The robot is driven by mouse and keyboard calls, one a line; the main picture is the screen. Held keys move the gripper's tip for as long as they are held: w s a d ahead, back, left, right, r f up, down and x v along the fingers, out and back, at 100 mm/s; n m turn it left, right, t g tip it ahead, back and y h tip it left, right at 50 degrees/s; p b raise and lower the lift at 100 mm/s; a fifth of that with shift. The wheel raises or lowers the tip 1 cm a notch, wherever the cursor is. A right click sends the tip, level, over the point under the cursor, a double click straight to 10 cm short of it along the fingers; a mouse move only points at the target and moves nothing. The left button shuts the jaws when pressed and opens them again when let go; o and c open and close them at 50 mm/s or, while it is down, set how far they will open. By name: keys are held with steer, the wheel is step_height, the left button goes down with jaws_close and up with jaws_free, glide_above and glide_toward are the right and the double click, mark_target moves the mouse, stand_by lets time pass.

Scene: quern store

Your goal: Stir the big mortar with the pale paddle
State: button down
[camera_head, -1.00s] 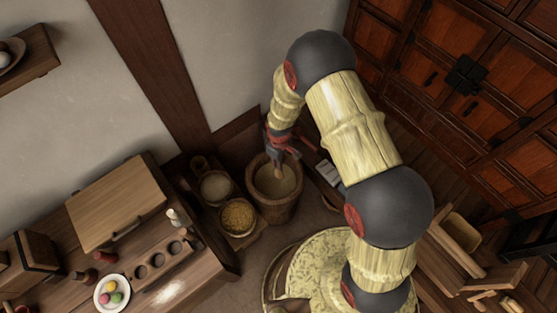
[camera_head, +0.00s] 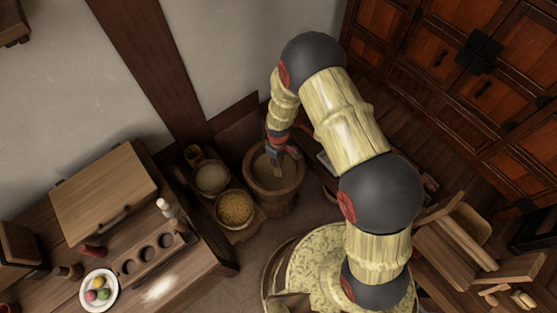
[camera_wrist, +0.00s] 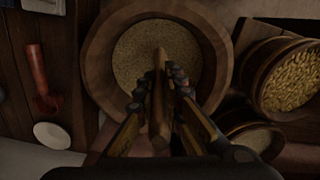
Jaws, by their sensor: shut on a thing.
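The big mortar (camera_head: 272,197) is a brown wooden tub on the floor near the wall, with pale grainy stuff inside. In the wrist view the mortar (camera_wrist: 97,52) fills the upper middle, and its contents (camera_wrist: 135,55) lie below the paddle's far end. My gripper (camera_head: 278,153) is above the mortar, pointing down. In the wrist view my gripper (camera_wrist: 160,95) is shut on the paddle (camera_wrist: 159,105), a brown wooden stick between the fingers. The paddle's end reaches over or into the contents; I cannot tell how deep it goes.
A bowl of yellow grain (camera_head: 234,208) and a bowl of pale grain (camera_head: 211,178) stand left of the mortar. A wooden counter (camera_head: 215,265) with a plate of coloured balls (camera_head: 98,290) is at lower left. Dark red cabinets (camera_head: 470,95) stand at right.

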mark_target(276, 172)
steer(key=shift+f+b, duration=1.55)
steer(key=shift+f, duration=1.25)
steer(key=shift+w+a, duration=1.7)
steer(key=shift+a, duration=0.6)
steer(key=s+d+p, duration=0.1)
steer(key=s+d, duration=0.2)
steer(key=s, duration=0.1)
steer(key=shift+d, duration=0.2)
steer(key=shift+w+d, duration=0.3)
steer(key=shift+d, duration=0.3)
